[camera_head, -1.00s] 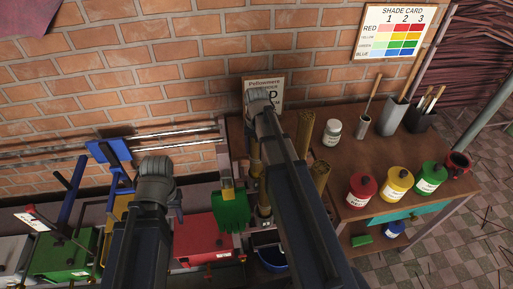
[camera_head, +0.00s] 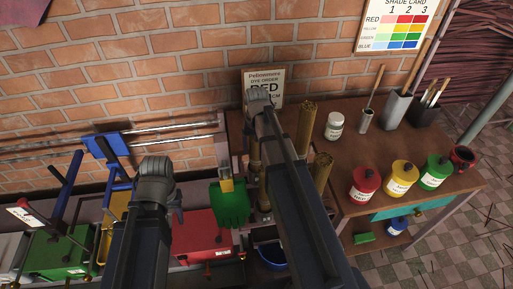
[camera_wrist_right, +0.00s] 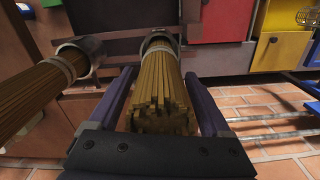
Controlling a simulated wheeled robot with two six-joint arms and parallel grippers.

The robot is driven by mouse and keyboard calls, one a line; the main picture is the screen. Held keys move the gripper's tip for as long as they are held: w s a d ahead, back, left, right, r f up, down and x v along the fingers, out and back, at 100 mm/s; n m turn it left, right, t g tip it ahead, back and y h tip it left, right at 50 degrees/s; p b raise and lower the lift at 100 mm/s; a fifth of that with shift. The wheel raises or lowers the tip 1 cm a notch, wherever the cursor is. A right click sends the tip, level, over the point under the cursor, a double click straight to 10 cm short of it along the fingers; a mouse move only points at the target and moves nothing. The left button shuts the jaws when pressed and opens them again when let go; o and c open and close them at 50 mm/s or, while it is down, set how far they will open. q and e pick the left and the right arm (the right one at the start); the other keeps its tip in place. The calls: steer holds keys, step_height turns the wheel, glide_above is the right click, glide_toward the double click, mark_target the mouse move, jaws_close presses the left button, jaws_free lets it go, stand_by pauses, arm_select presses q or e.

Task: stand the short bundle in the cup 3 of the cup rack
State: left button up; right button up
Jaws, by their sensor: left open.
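In the right wrist view one stick bundle (camera_wrist_right: 162,100) points its cut end at the camera, its far end in a grey cup ring (camera_wrist_right: 158,38). My right gripper (camera_wrist_right: 160,85) has one finger on each side of this bundle; whether they press on it is unclear. A second bundle (camera_wrist_right: 35,92) stands in another ring on the left. In the head view a taller bundle (camera_head: 305,125) and a shorter-looking one (camera_head: 321,170) stand right of my right arm, which hides my right gripper and most of the rack. My left gripper (camera_head: 172,196) is open, mostly hidden behind its wrist; no held object shows.
A wooden bench holds a white jar (camera_head: 334,126), red (camera_head: 364,184), yellow (camera_head: 398,180) and green (camera_head: 433,173) pots and brush holders. A red box (camera_head: 202,235), a green box (camera_head: 60,255) and a green brush-like piece (camera_head: 230,205) are at lower left. A brick wall stands behind.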

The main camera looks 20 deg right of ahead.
steer(key=shift+o, duration=0.9)
step_height(320, 180, up, 8)
steer(key=p, duration=0.8)
steer(key=shift+f, duration=0.1)
